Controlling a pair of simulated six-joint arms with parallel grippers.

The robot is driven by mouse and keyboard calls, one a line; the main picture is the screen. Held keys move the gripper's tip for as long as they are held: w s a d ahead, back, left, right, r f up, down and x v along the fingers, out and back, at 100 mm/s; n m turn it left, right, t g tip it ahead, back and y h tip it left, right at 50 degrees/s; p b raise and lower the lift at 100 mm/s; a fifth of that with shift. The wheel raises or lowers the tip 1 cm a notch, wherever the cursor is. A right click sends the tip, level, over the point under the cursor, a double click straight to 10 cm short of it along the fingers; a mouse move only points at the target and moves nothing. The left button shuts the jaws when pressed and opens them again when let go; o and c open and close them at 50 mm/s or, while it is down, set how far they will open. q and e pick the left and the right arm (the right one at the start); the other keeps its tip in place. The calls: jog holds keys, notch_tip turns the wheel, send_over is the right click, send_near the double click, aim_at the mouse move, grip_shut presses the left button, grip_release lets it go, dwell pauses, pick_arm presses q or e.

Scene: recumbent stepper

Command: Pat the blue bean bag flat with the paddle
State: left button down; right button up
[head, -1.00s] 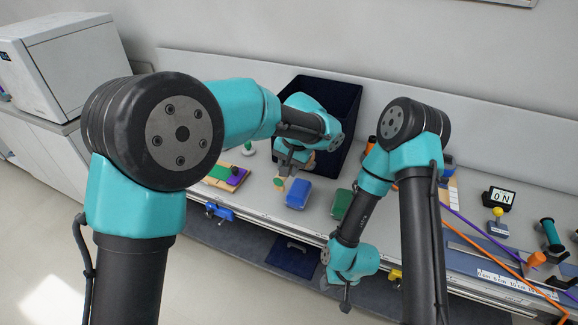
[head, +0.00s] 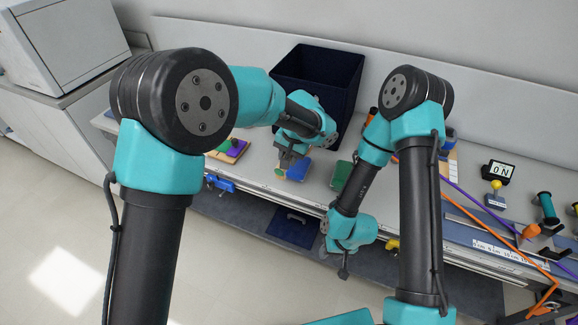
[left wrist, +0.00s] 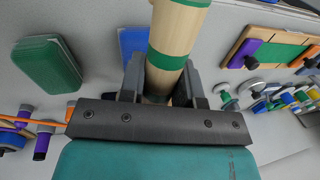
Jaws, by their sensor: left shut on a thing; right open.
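The blue bean bag (head: 299,171) lies on the bench, partly hidden by my left gripper (head: 284,165). It also shows in the left wrist view (left wrist: 133,42), behind the paddle. The paddle (left wrist: 174,50) has a pale wooden handle with green bands, and my left gripper (left wrist: 160,85) is shut on it. In the head view only a small part of the paddle shows, beside the bag's left end. I cannot tell whether paddle and bag touch. My right gripper (head: 343,272) is open and empty, in front of the bench edge.
A green bag (head: 341,176) lies right of the blue one. A dark bin (head: 335,65) stands behind. A wooden board with coloured pieces (head: 232,150) lies to the left. An ON sign (head: 496,171), a yellow-knobbed part (head: 496,187) and cords are at right.

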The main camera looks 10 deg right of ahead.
pick_arm(q)
notch_tip(320, 180, up, 8)
jog(key=shift+r, duration=0.1)
jog(key=shift+a, duration=0.1)
dwell(0.7)
